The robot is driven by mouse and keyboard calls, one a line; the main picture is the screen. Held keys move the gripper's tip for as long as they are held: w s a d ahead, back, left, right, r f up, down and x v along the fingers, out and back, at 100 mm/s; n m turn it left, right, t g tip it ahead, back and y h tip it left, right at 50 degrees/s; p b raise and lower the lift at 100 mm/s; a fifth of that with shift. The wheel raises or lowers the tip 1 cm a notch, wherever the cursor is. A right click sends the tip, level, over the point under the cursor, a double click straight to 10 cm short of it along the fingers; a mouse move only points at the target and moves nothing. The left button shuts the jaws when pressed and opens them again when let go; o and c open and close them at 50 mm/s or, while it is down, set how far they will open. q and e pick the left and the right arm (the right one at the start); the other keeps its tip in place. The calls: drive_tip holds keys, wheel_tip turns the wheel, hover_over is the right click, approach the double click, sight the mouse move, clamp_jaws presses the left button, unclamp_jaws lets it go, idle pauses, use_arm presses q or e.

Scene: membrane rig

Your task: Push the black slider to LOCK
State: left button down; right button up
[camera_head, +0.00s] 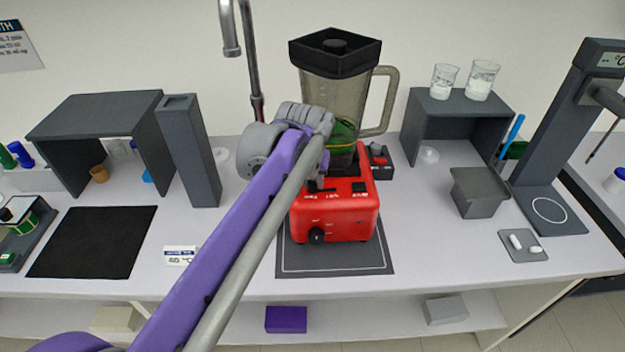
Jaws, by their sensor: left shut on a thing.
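A red blender base (345,222) stands on a dark mat, with its clear jug (345,98) and black lid upright on top. Its top front edge carries a small dark part (325,187), which looks like the black slider, with small white lettering too small to read surely beside it. My left gripper (319,180) is at this edge, pointing down, shut on what seems to be the slider. My purple arm covers the left part of the base and much of the gripper. A black knob (317,237) is on the base's front. My right gripper is not in view.
A small dark box with a red button (378,153) stands right behind the base. A grey upright block (189,150) and a grey shelf (95,118) are at left. A grey shelf with beakers (460,105) and a grey container (478,192) are at right.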

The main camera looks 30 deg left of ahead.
sight(333, 187)
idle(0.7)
use_arm(q)
drive_tip(key=w+d, duration=0.1)
drive_tip(key=d, duration=0.1)
drive_tip(key=w+d, duration=0.1)
drive_tip(key=shift+w+d, duration=0.2)
drive_tip(key=shift+d, duration=0.2)
drive_tip(key=shift+a, duration=0.1)
drive_tip(key=c, duration=1.1)
unclamp_jaws()
drive_tip(key=o, duration=0.4)
drive_tip(key=shift+d, duration=0.2)
drive_tip(key=shift+o, duration=0.2)
drive_tip(key=shift+a, duration=0.1)
